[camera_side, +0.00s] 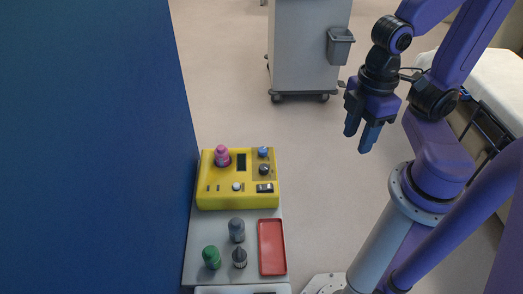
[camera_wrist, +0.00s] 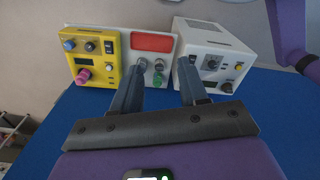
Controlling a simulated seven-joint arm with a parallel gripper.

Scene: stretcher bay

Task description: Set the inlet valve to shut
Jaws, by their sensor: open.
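My gripper (camera_side: 360,133) is open and empty, high in the air to the right of the yellow unit (camera_side: 207,200), fingers pointing down. The yellow unit carries a pink knob (camera_side: 222,155), a blue knob (camera_side: 264,152) and a black knob (camera_side: 264,169). None is legibly marked as the inlet valve, so I cannot tell which part it is. In the wrist view the yellow unit (camera_wrist: 108,75) stands at the upper left, beyond my open fingers (camera_wrist: 158,78), with its pink knob (camera_wrist: 84,76) showing. No control is touched.
A white unit (camera_wrist: 222,46) with knobs stands alongside. A blue wall (camera_side: 90,150) is at left; a cart (camera_side: 305,50) is behind.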

